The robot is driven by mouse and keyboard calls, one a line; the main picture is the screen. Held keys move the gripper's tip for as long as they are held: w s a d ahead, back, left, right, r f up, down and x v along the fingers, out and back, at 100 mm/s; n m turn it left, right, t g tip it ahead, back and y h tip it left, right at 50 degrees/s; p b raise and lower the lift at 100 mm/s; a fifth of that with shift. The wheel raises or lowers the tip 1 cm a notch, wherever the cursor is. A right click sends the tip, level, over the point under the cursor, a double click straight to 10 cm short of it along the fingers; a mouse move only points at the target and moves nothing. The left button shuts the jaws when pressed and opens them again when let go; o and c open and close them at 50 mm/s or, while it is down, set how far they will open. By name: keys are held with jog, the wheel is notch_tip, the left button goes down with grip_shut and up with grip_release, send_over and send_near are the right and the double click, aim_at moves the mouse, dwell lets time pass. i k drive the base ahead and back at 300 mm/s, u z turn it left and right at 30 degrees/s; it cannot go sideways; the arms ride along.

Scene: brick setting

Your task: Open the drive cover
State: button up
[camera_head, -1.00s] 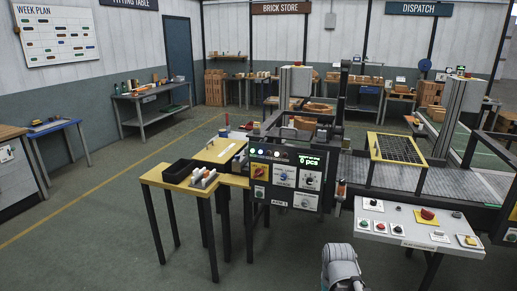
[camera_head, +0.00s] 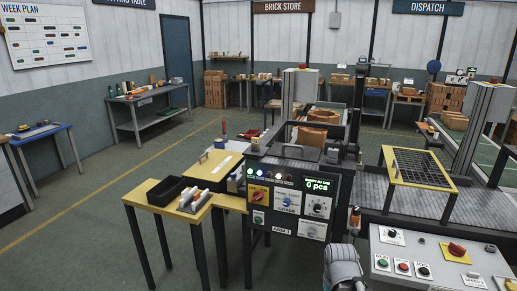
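The brick machine's black control panel (camera_head: 295,200) faces me near the middle, with coloured lamps, knobs and a lit green display reading 0 pcs. Behind its top edge lies a dark flat cover with a bar handle (camera_head: 297,151); it looks shut. I cannot tell for certain that this is the drive cover, as no label on it is readable. A grey rounded part of my arm (camera_head: 343,268) shows at the bottom, in front of and below the panel, apart from it. My gripper's fingers are not in view.
A yellow table (camera_head: 150,190) with a black tray (camera_head: 172,188) stands left of the machine. A grey console (camera_head: 425,262) with buttons is at the lower right. A yellow-framed grate (camera_head: 418,168) stands over the conveyor. Open floor (camera_head: 80,235) lies at left.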

aim_at(215, 164)
jog(key=z, duration=0.05)
jog(key=i, duration=1.2)
jog(key=u, duration=1.95)
jog(key=i, duration=1.4)
jog(key=z, duration=0.05)
